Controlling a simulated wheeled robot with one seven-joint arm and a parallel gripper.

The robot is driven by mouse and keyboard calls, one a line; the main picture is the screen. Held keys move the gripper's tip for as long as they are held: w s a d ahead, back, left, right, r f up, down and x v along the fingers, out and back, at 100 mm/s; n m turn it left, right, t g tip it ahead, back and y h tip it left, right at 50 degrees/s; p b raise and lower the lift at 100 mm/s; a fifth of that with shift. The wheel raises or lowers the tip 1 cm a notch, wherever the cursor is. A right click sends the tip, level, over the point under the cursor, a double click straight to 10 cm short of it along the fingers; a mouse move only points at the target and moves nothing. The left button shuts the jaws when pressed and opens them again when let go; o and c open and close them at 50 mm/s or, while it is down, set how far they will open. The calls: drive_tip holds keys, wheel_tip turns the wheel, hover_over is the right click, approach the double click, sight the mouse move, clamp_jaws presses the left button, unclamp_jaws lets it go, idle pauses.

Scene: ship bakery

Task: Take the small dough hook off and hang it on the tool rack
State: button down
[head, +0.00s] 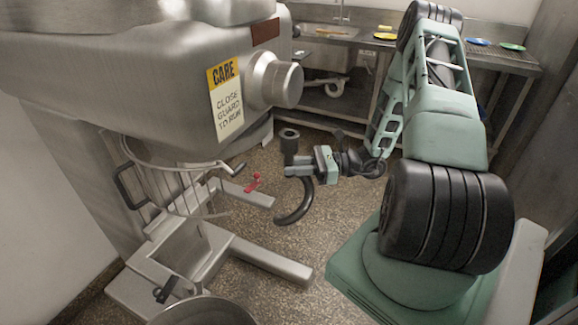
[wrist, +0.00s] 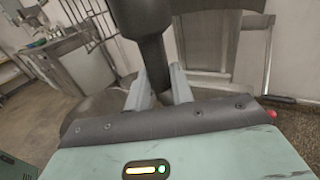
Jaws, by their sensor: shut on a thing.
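The dark dough hook (head: 295,208) hangs clear of the mixer (head: 150,75), with its thick collar up and its curved end down. My gripper (head: 303,167) is shut on the hook's shaft, just below the collar. In the wrist view the two fingers of my gripper (wrist: 160,88) close on the dark shaft (wrist: 152,58), and the collar fills the top middle. The hook is right of the mixer's wire guard (head: 180,180) and below its head, apart from both. I cannot make out the tool rack for certain in either view.
The mixer's metal legs (head: 270,260) and a red-handled lever (head: 253,182) stand close left of the hook. A bowl (head: 200,312) is at the bottom. A steel sink counter (head: 500,58) with coloured plates runs along the back. Speckled floor below the hook is open.

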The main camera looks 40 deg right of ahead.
drive_tip(key=v, duration=1.3)
drive_tip(key=shift+s+d, duration=0.2)
idle(1.2)
drive_tip(key=shift+w+a, duration=0.1)
idle(0.5)
drive_tip(key=w+a+f+m+t+h, duration=0.2)
drive_tip(key=w+a+f+m+h, duration=0.1)
drive_tip(key=a, duration=0.4)
drive_tip(key=w+a+f+m+t+h, duration=0.2)
drive_tip(key=w+a+f+m+h, duration=0.1)
drive_tip(key=a+h, duration=0.3)
drive_tip(key=w+a+f+m+t+h, duration=0.2)
drive_tip(key=w+a+f+m+h, duration=0.1)
drive_tip(key=a, duration=0.7)
drive_tip(key=shift+w+f+m+h, duration=0.25)
drive_tip(key=shift+w+m+h, duration=0.25)
drive_tip(key=shift+w+h, duration=0.55)
drive_tip(key=shift+w+a, duration=0.1)
